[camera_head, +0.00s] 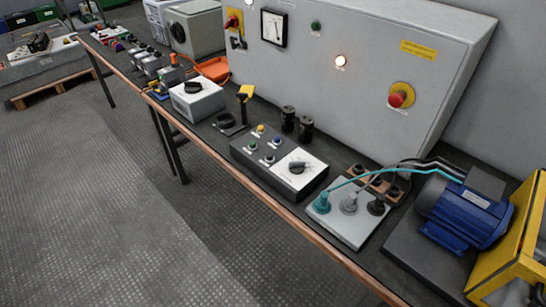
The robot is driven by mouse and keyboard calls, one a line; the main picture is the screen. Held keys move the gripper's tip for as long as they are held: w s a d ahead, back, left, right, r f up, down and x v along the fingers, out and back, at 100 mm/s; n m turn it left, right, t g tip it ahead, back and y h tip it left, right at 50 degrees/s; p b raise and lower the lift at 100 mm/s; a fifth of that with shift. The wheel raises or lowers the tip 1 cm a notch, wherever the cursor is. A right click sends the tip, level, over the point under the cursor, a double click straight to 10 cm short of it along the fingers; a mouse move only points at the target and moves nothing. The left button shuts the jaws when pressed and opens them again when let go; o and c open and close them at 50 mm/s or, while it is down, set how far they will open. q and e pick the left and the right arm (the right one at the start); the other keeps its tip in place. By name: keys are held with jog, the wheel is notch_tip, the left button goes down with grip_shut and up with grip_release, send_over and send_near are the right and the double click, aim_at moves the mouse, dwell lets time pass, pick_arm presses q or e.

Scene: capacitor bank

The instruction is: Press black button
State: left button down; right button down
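A control box (262,172) with a light top plate and dark front stands on the bench in the middle. Its top carries several small round buttons: yellow (261,128), blue (277,142), green (253,146) and a dark, seemingly black button (268,159) nearest the front. A black rotary knob (297,168) sits on the white plate to their right. Neither of my grippers is in view, and nothing touches the control box.
A long bench with a wooden edge (240,167) runs diagonally. A large grey cabinet (370,90) with a red emergency stop (397,99) stands behind. A grey knob box (197,100), a plate with plugs (349,218) and a blue motor (465,213) flank the control box. The floor (100,200) in front is clear.

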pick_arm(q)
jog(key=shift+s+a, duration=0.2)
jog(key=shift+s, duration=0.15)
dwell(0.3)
